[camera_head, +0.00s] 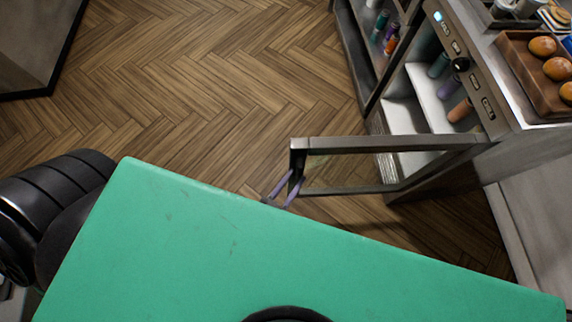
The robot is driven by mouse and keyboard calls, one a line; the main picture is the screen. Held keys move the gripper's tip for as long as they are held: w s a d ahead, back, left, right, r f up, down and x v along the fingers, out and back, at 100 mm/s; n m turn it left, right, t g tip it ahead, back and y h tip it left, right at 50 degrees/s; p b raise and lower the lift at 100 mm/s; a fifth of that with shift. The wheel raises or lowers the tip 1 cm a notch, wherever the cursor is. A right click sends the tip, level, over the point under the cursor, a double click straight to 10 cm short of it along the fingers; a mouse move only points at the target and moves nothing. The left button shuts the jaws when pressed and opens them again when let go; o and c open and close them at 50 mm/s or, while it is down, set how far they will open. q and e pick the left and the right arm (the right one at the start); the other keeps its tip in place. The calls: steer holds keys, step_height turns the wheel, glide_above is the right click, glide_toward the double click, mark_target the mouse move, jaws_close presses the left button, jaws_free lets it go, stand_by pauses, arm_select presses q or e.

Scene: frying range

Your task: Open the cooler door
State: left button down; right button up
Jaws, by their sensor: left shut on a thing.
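The cooler (460,60) stands at the upper right, with a control strip of buttons and a dark knob along its top edge. Its glass door (395,144), with a grey metal frame, stands swung open, sticking out to the left from the cooler. White shelves and several bottles show in the open compartment. My left gripper (290,180) is at the door's free end, its purplish fingers shut on the door's edge or handle; which part cannot be told. Much of this gripper is hidden behind the green surface in front. My right gripper is out of view.
A second cooler section (362,50) with bottles adjoins on the left. A wooden tray (520,70) of orange-brown round items sits on the cooler's top. Wood floor (210,80) is clear left of the door. A grey unit (35,45) stands at the upper left.

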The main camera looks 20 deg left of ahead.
arm_select(q)
steer(key=shift+s+d+r, duration=0.1)
steer(key=shift+s+d, duration=0.2)
steer(key=shift+d, duration=0.2)
steer(key=shift+s+d, duration=0.25)
steer(key=shift+d, duration=0.2)
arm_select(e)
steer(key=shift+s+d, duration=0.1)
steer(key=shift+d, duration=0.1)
arm_select(q)
steer(key=c, duration=0.8)
jaws_free()
steer(key=shift+w+d+h, duration=0.1)
steer(key=shift+d+h, duration=0.15)
steer(key=shift+h, duration=0.05)
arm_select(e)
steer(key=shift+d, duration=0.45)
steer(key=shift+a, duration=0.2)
